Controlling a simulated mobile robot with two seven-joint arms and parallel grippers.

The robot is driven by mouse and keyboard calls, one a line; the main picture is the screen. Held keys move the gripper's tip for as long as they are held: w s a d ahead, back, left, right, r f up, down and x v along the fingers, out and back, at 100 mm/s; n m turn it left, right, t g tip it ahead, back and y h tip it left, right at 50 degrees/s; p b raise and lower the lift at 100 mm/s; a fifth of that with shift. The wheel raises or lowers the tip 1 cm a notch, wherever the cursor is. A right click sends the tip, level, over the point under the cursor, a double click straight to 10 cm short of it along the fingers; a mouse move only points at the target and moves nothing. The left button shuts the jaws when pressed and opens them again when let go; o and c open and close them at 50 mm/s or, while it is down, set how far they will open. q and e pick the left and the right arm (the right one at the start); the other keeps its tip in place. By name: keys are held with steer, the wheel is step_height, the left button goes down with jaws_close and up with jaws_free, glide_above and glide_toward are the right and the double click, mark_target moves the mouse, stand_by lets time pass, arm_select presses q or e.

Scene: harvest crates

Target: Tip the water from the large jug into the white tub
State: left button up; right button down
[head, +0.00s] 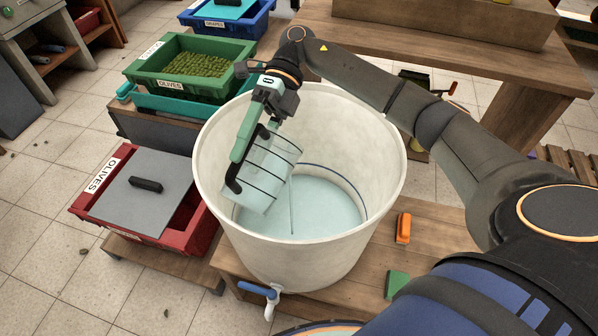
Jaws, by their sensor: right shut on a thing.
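The large jug (270,172) is clear with dark ring lines and a black handle (236,172). My right gripper (250,135) reaches over the tub's rim from behind and is shut on the jug; the exact grip on the handle is partly hidden. A thin stream (291,208) falls from the jug's lower right side. Pale bluish water (325,205) covers the tub's floor. My left gripper is not in view.
The tub stands on a wooden bench (440,235), with a blue-handled tap (262,290) at its front. An orange object (403,228) and a green block (396,284) lie to its right. Olive crates, red (120,238) and green (190,92), stand at left.

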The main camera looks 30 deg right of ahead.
mark_target(225, 177)
steer(key=shift+w+d+r+g+y+b, duration=0.15)
steer(key=shift+d+r+g+y+b, duration=0.25)
steer(key=shift+r+y, duration=0.25)
steer(key=shift+w+d+r+g+y+b, duration=0.15)
steer(key=shift+d+r+g+y+b, duration=0.2)
steer(key=shift+y, duration=0.5)
stand_by(4.3)
steer(key=shift+a+r, duration=0.1)
